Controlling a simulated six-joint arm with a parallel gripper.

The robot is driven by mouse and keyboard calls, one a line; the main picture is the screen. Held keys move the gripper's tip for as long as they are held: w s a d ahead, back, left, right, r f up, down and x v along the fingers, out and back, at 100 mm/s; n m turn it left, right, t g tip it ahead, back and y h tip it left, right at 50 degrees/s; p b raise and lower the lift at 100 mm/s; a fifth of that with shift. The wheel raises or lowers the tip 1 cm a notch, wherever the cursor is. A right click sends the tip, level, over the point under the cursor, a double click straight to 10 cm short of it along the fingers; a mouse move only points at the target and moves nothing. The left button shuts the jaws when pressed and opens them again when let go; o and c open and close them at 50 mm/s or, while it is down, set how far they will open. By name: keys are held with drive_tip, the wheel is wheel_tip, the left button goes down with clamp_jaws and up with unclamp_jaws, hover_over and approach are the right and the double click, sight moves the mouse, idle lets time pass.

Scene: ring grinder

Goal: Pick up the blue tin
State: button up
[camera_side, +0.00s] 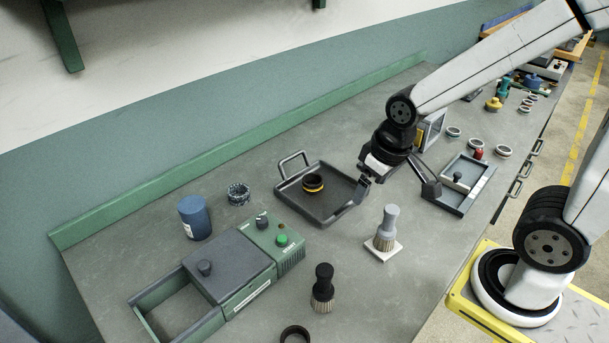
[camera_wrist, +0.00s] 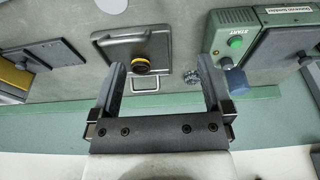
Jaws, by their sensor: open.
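The blue tin (camera_side: 194,218) stands upright on the bench at the left in the side view, behind the green-and-grey machine. In the wrist view the blue tin (camera_wrist: 236,80) shows at the right, beside the machine and outside my fingers. My gripper (camera_side: 397,190) is open and empty. It is above the bench, well to the right of the tin in the side view. In the wrist view my gripper (camera_wrist: 161,68) has its two fingers spread, with nothing held between them.
A dark tray (camera_side: 325,207) holding a black-and-yellow ring (camera_side: 313,183) lies between gripper and tin. A dark mesh ring (camera_side: 238,194) is right beside the tin. The machine (camera_side: 228,268) is in front of it. Two brushes (camera_side: 386,228) (camera_side: 323,288) stand nearer.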

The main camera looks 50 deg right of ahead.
drive_tip(key=w+a+m+y, duration=0.45)
drive_tip(key=w+m, duration=0.25)
drive_tip(key=w, duration=0.3)
drive_tip(key=w+a+m+y, duration=0.4)
drive_tip(key=w+a+m, duration=0.25)
drive_tip(key=w, duration=0.35)
drive_tip(key=w+a+m+y, duration=0.45)
drive_tip(key=w+m, duration=0.35)
drive_tip(key=w, duration=0.2)
approach(193, 211)
wheel_tip(193, 211, down, 3)
drive_tip(key=w, duration=0.3)
drive_tip(key=shift+a+f+n+t, duration=0.3)
drive_tip(key=shift+a+n, duration=0.05)
drive_tip(key=shift+a, duration=0.1)
drive_tip(key=shift+a, duration=0.15)
drive_tip(key=shift+x, duration=3.75)
drive_tip(key=shift+s, duration=0.15)
